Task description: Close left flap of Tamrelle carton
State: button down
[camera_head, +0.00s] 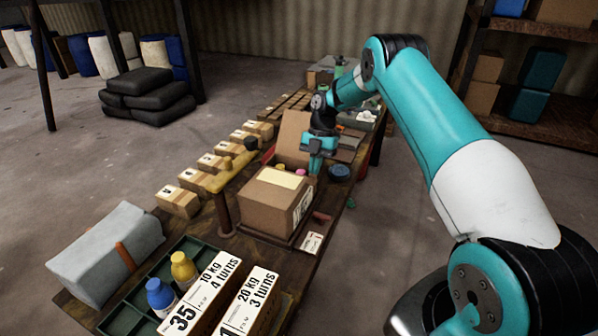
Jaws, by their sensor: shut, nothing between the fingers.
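An open brown carton (268,209) stands on the long table. One flap (294,135) stands up at its far side. Pale yellow paper or label (284,178) shows at the near part of its top, and small pink and yellow items show inside behind it. No name is readable on the carton. My gripper (315,170) points down at the carton's far right edge, beside the opening. Its fingers are shut and hold nothing. Whether it touches the carton, I cannot tell. My gripper hides part of the right side of the opening.
A row of small closed cartons (178,201) runs along the left of the table. A wooden post with a yellow arm (223,178) stands close to the carton's left. A green tray with bottles (160,297) and tall labelled boxes (203,292) are nearer. A dark blue round thing (339,172) lies right.

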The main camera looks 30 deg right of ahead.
jog(key=shift+d+f+b, duration=0.2)
jog(key=shift+f+b, duration=0.65)
jog(key=shift+f, duration=0.05)
